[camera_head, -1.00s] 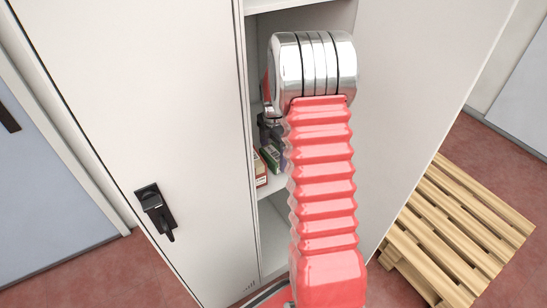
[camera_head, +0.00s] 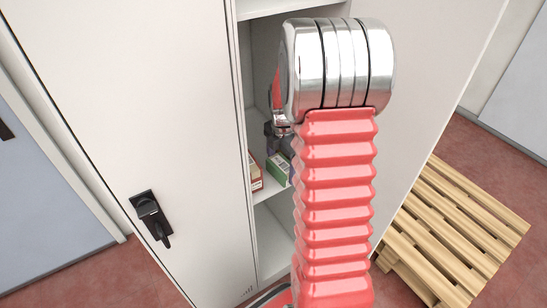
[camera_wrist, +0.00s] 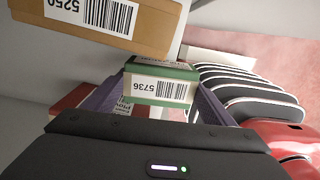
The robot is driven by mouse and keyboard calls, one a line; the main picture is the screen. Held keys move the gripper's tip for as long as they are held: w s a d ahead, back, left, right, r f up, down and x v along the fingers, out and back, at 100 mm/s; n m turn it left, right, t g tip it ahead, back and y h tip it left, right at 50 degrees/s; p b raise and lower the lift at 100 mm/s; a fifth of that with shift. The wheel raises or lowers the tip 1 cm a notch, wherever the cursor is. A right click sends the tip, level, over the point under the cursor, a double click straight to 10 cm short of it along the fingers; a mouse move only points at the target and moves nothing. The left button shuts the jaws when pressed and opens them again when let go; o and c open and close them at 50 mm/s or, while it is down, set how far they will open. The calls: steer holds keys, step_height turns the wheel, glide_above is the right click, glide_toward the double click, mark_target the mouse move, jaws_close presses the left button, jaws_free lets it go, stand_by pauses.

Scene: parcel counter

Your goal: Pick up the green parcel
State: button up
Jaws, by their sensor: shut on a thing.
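The green parcel (camera_wrist: 161,83), with a white label reading 5736, sits between the purple fingers of my gripper (camera_wrist: 158,92) in the wrist view. The gripper is shut on it. In the head view the green parcel (camera_head: 278,170) shows at the shelf opening, beside a red parcel (camera_head: 255,173), partly behind my arm. Whether it touches the shelf is unclear. The fingers are mostly hidden there.
The white cabinet (camera_head: 155,90) has a narrow shelf opening behind my arm. A brown parcel (camera_wrist: 105,20) labelled 5250 is close by in the wrist view. A wooden pallet (camera_head: 455,230) lies on the red floor at the right.

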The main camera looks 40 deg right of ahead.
steer(key=s, duration=1)
steer(key=shift+s+a, duration=0.2)
steer(key=shift+a, duration=0.1)
steer(key=shift+w, duration=0.1)
